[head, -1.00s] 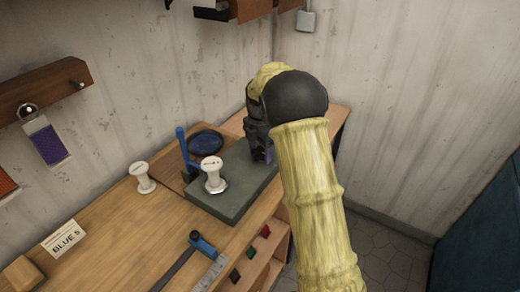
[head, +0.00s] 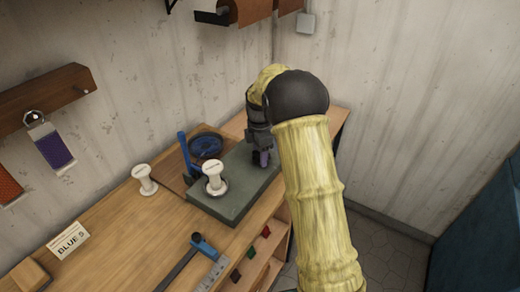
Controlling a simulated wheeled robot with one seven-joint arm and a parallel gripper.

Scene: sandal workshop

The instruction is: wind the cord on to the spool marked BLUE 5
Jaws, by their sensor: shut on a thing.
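My gripper (head: 262,160) is over the far right part of a grey-green slab (head: 232,208), shut on a small purple thing (head: 264,158) mostly hidden by the jaws. A white spool (head: 214,184) stands upright on the slab, on a round metal base, left of my gripper and apart from it. Marks on its top are too small to read. A second white spool (head: 146,186) stands upright on the bench further left. A dark blue coil (head: 205,146) lies behind the slab; I cannot tell whether it is the cord.
A blue upright clamp (head: 184,150) stands at the slab's back left edge. A blue-headed tool (head: 204,246) and a metal rule (head: 213,270) lie near the bench's front edge. Coloured pieces (head: 250,252) sit below that edge. Bare bench (head: 125,240) lies between card and slab.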

